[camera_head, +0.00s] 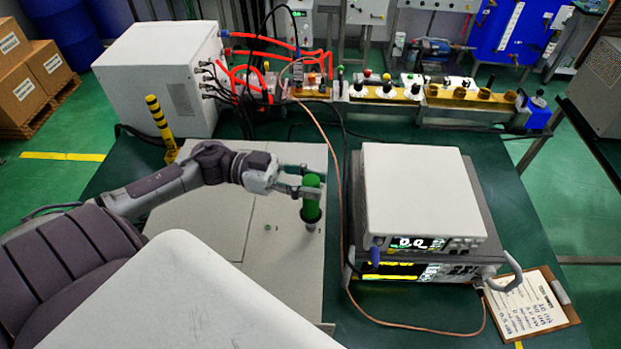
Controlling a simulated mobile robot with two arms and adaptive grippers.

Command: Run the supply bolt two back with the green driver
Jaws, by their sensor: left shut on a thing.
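The green driver (311,199) stands upright in the middle of the head view, green on top with a dark lower part. My left gripper (315,181) is shut on it near its top. The driver's lower end is over the light grey panel (200,215) near its right edge; I cannot tell whether it touches a bolt there. A small greenish bolt-like spot (268,228) shows on the panel to the left of the driver. My right gripper is not in view.
Stacked instruments (420,190) with a lit display stand close to the right of the panel. A copper-coloured cable (333,150) runs between them and the driver. A clipboard (530,303) lies at the front right. A white cabinet (160,75) and yellow-black post (160,125) stand at the back left.

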